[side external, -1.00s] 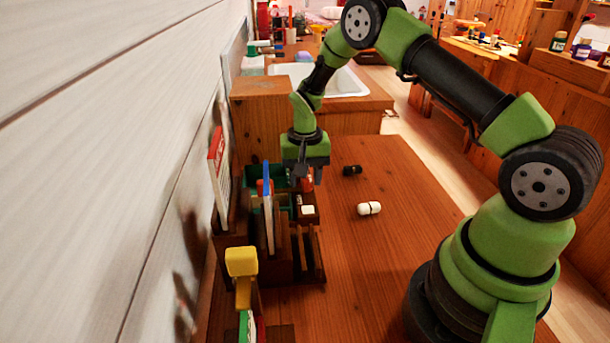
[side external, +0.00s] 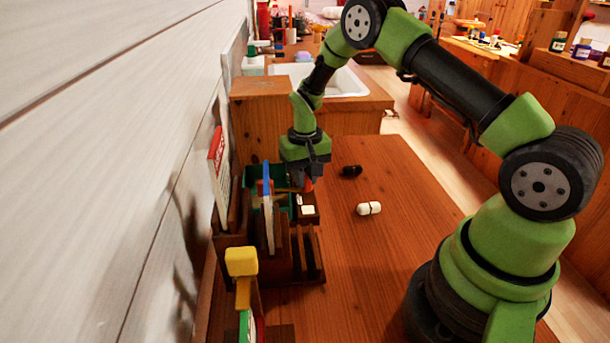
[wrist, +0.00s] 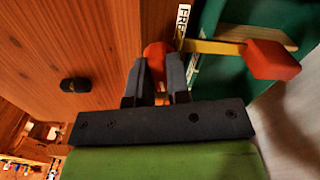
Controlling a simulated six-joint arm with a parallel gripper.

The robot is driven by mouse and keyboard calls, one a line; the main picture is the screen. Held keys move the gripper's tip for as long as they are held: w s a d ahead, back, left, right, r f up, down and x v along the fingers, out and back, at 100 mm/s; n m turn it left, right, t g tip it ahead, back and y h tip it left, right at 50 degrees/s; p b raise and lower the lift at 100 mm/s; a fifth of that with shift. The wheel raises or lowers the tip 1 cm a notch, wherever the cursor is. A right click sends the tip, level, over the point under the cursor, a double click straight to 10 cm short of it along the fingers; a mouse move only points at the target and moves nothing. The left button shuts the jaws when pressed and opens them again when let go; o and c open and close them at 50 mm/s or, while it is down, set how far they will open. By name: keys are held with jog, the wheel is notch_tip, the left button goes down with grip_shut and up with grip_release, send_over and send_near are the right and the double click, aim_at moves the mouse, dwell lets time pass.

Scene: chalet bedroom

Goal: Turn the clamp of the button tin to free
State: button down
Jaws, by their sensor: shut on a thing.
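The button tin is a green box (side external: 248,172); it also shows in the wrist view (wrist: 224,20). Its clamp appears as a yellow bar (wrist: 215,46) with a red block (wrist: 270,60) at its right end and a rounded red end between my fingers. A white label reading "FRE" (wrist: 183,20) stands just beside the bar; its lower part is covered. My gripper (wrist: 157,68) is shut on the red end of the clamp. In the side view my gripper (side external: 303,179) is low at the tin's right side, and the yellow bar (side external: 289,189) runs left from it.
A black capsule-like piece (side external: 351,171) and a white one (side external: 369,208) lie on the wooden table (side external: 400,180). Wooden racks (side external: 305,255), a blue-topped upright piece (side external: 266,205) and a yellow-topped piece (side external: 241,262) crowd the left, near the wall.

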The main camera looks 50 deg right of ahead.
jog(key=n, duration=1.1)
jog(key=shift+n, duration=1.9)
jog(key=c, duration=1.1)
grip_release()
notch_tip(320, 180, up, 10)
